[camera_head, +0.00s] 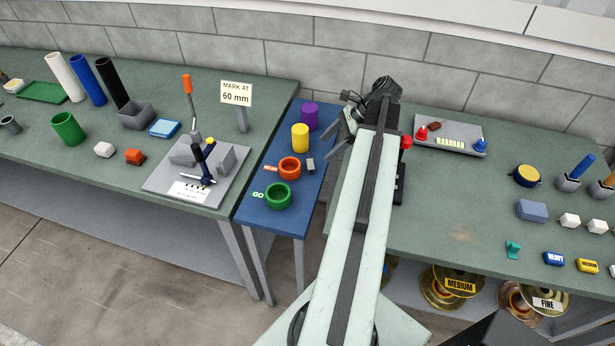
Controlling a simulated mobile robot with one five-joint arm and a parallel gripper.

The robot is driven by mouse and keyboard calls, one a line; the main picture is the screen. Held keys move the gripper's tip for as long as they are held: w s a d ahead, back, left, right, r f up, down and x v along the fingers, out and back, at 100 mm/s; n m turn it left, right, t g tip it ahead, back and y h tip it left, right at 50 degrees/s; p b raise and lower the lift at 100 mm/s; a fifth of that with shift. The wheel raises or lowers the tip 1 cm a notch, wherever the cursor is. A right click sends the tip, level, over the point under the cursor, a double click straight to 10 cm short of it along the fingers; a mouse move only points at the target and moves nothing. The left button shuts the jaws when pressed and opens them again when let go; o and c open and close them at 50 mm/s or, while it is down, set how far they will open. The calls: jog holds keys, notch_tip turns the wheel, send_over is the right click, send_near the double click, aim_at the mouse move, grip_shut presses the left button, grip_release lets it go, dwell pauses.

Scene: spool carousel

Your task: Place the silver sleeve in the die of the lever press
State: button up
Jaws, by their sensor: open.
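My gripper (340,140) is at the end of my arm, above the right edge of the narrow blue table. Its jaws are open, and I see nothing between them. I cannot clearly pick out a silver sleeve. A small grey hollow cylinder (10,124) stands at the far left of the left bench, far from my gripper. A red knob (406,142) and a dark base (400,188) show just right of my arm and may be part of the lever press. My arm hides most of it, and no die is visible.
The blue table (262,228) carries purple and yellow cylinders, orange and green rings and a small grey block. The left bench (60,160) holds tubes, trays and a clamp fixture (195,170). The right bench (430,225) is clear near its front left; blocks stand farther right.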

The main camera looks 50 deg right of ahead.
aim_at(312, 164)
jog(key=shift+b+x, duration=1.1)
jog(key=shift+x, duration=0.65)
jog(key=shift+f, duration=0.1)
jog(key=b+x, duration=0.3)
jog(key=x, duration=0.1)
jog(key=shift+a+f+b, duration=0.1)
jog(key=shift+f+b, duration=0.3)
jog(key=shift+w+a+f, duration=0.1)
jog(key=shift+a, duration=0.05)
grip_shut()
notch_tip(312, 164, up, 10)
jog(key=p, duration=1)
